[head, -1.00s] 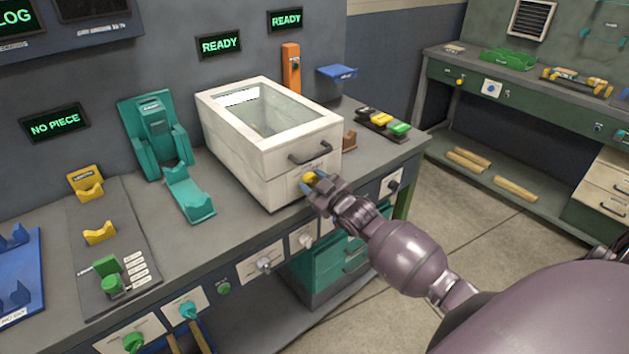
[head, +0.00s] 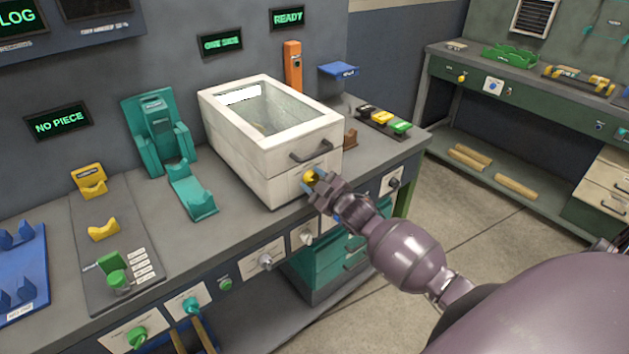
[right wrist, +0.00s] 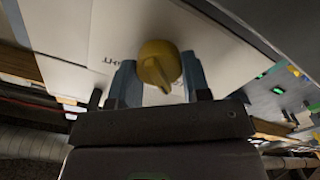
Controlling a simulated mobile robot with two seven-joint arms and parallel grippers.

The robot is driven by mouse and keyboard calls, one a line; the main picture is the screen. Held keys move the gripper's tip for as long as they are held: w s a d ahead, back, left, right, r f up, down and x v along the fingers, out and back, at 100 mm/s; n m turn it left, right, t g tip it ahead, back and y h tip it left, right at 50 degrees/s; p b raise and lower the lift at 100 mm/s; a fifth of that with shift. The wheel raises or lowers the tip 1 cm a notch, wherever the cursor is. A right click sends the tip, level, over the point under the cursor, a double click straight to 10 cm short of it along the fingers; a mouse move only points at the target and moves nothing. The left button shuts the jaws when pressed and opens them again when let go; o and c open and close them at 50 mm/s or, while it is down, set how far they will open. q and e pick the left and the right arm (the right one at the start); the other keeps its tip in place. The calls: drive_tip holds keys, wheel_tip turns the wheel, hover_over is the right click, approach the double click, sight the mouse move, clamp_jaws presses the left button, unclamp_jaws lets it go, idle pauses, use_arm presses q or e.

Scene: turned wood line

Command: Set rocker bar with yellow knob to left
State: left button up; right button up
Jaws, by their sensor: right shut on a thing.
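The yellow knob (head: 310,176) is on the lower front face of a white box with a glass top (head: 268,150). My right gripper (head: 313,181) is shut on this knob. In the right wrist view the yellow knob (right wrist: 158,62) sits between the two blue fingers, its raised ridge pointing down and slightly right. The lettering beside it is partly hidden. Something pale brown shows dimly through the glass, too unclear to name. My left gripper is not in view.
A display above the box (head: 220,43) seems to read "ONE SIDE"; another reads "READY" (head: 287,18). A dark drawer handle (head: 311,151) lies just above the knob. A teal stand (head: 158,135) is left of the box. Several knobs line the bench front below.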

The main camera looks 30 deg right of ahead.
drive_tip(key=shift+r, duration=0.1)
drive_tip(key=o, duration=0.9)
drive_tip(key=shift+s, duration=0.1)
drive_tip(key=s, duration=1)
drive_tip(key=shift+s+d, duration=0.3)
drive_tip(key=shift+d, duration=0.1)
drive_tip(key=s+a+f+m+g, duration=0.2)
drive_tip(key=s+a+f, duration=0.1)
drive_tip(key=s+f, duration=0.2)
drive_tip(key=s+a+f+m+g+h, duration=0.1)
drive_tip(key=s+a+f+m+g, duration=0.1)
drive_tip(key=s, duration=0.5)
drive_tip(key=s+a+f+m+g, duration=0.2)
drive_tip(key=s+a+f+m, duration=0.1)
drive_tip(key=s+a+f, duration=0.3)
drive_tip(key=shift+s+f, duration=0.6)
drive_tip(key=shift+f, duration=0.35)
